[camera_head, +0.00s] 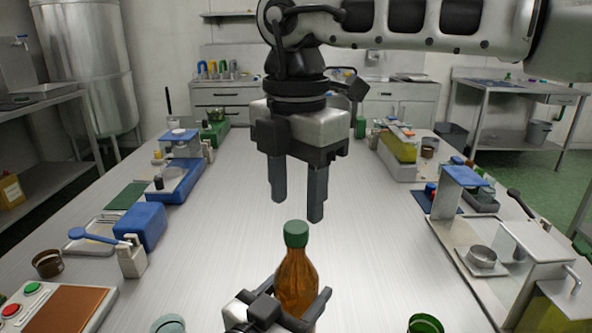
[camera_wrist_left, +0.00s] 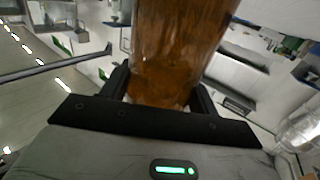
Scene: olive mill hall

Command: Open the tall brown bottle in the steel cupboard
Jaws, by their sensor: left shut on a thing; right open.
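A tall brown bottle (camera_head: 297,278) with a green cap (camera_head: 296,233) stands upright at the front middle of the steel table in the head view. My left gripper (camera_head: 300,315) is shut on its lower body. In the left wrist view the brown bottle (camera_wrist_left: 180,50) fills the space between the fingers of my left gripper (camera_wrist_left: 160,100). My right gripper (camera_head: 295,208) is open and empty, pointing down above the table, its fingertips a little above the green cap in the picture. I cannot tell exactly how far apart they are in depth. The bottle's base is hidden.
The middle of the steel table (camera_head: 375,235) is clear. Along its left side stand a blue box (camera_head: 139,226) and a panel with buttons (camera_head: 58,308). On the right are a scale-like device with a steel bowl (camera_head: 482,257) and a green-rimmed jar (camera_head: 425,323) near the front.

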